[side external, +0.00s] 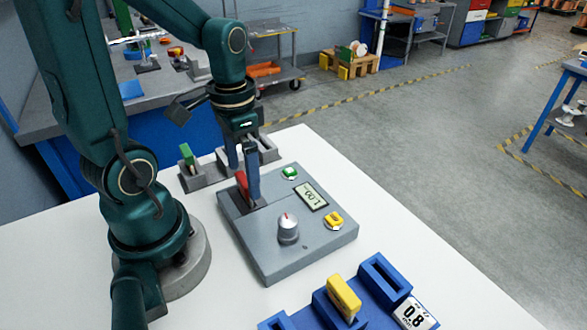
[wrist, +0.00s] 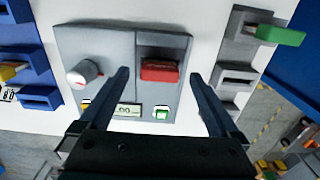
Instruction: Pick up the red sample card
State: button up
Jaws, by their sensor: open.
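The red sample card (wrist: 160,71) stands in a slot at one end of the grey device (wrist: 95,45). In the side external view the red card (side external: 242,183) shows only in part, behind my near finger. My gripper (side external: 244,178) is over that end of the device, pointing down and open. In the wrist view my gripper (wrist: 159,76) has one finger on each side of the red card, with a gap on both sides. Whether the fingertips reach below the card's top edge is hard to tell.
The device carries a knob (side external: 288,228), a display (side external: 311,196), a green button (side external: 289,173) and a yellow button (side external: 334,220). A grey rack (side external: 200,178) holds a green card (side external: 187,156) behind. A blue rack (side external: 382,283) holds a yellow card (side external: 344,297) in front.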

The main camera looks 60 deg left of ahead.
jog(key=shift+f, duration=1.3)
jog(key=c, duration=1.4)
jog(key=shift+c, duration=0.2)
jog(key=shift+r, duration=0.15)
jog(key=shift+r, duration=4.9)
jog(key=shift+r, duration=0.1)
notch_tip(320, 180, up, 5)
send_over(244, 179)
